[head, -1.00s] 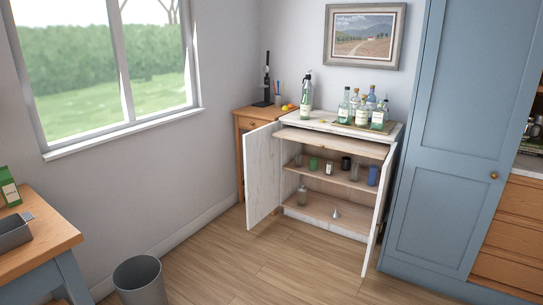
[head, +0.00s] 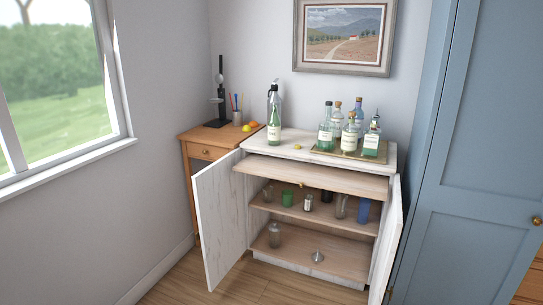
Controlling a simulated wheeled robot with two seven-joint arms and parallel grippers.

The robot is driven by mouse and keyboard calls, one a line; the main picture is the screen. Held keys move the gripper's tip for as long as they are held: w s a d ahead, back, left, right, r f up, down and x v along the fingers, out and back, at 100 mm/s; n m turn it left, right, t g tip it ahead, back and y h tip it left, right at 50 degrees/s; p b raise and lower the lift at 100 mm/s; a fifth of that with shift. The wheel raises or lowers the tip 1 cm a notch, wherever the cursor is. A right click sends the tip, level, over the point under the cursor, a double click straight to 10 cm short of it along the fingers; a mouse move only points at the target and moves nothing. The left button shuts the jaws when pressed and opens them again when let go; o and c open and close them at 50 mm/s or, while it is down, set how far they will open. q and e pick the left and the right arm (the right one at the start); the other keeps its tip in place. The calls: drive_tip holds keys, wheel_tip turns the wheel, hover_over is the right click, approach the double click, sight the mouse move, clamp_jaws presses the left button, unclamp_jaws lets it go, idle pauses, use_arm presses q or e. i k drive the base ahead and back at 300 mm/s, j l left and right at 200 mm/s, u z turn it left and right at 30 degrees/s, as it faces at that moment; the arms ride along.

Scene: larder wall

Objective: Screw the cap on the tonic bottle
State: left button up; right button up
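Several bottles stand on the white cabinet's top (head: 290,143). A tall clear bottle with a green lower part, a pale label and a dark head (head: 274,118) stands alone at the left. A group of bottles stands on a tray (head: 322,150) at the right, among them a green-tinted bottle (head: 326,130) and a bottle with a dark pourer-like top (head: 371,138). I cannot tell which is the tonic bottle. A small yellow item (head: 298,147) lies on the top between the lone bottle and the tray; I cannot tell whether it is the cap. Neither gripper is in view.
The cabinet's left door (head: 222,215) and right door (head: 386,240) stand open toward me. A pull-out board (head: 310,178) juts out below the top. Shelves hold glasses and a small metal funnel-like item (head: 317,256). A wooden side table (head: 203,146) stands left; a blue cupboard (head: 470,150) stands right.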

sight(274, 123)
drive_tip(key=i+j+z, duration=0.2)
drive_tip(key=i, duration=0.2)
drive_tip(key=i+j+z, duration=0.2)
drive_tip(key=i, duration=0.25)
